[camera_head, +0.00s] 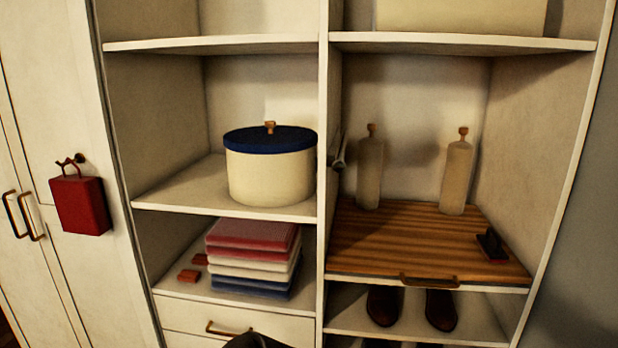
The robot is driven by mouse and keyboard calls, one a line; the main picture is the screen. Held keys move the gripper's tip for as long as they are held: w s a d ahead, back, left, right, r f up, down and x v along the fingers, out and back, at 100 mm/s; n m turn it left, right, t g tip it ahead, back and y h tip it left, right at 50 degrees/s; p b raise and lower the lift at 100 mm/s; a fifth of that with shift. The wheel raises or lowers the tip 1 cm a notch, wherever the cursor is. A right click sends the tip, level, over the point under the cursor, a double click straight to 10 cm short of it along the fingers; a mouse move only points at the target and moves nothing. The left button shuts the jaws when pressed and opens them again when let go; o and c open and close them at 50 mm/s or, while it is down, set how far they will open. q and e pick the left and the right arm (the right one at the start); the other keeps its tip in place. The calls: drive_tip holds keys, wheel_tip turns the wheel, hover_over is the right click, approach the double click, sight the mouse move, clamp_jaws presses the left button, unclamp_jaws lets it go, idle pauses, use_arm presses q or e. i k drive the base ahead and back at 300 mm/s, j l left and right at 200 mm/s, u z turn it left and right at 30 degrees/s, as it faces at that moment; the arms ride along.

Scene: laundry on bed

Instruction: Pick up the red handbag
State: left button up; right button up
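The red handbag (79,204) hangs by its thin red handle from a dark round knob (80,158) on the white cabinet door at the left. Its body is a small boxy shape and hangs slightly tilted against the door. Neither of my grippers can be made out in the head view. A dark rounded shape at the bottom edge, near the middle, is cut off and I cannot tell what it is.
Right of the handbag are open shelves with a round blue-lidded box (270,168), folded cloths (252,258), two bottle-shaped objects (370,172) on a wooden pull-out board (420,240), and dark shoes (441,309) below. Metal door handles (30,216) stick out left of the handbag.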

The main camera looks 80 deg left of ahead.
sight(79, 201)
drive_tip(key=u, duration=3.9)
drive_tip(key=z, duration=0.3)
drive_tip(key=i+j+z, duration=0.2)
drive_tip(key=z, duration=0.2)
drive_tip(key=i+j+z, duration=0.1)
drive_tip(key=j+z, duration=0.3)
drive_tip(key=i+j+z, duration=0.2)
drive_tip(key=j, duration=0.75)
drive_tip(key=j+z, duration=0.25)
drive_tip(key=j, duration=0.7)
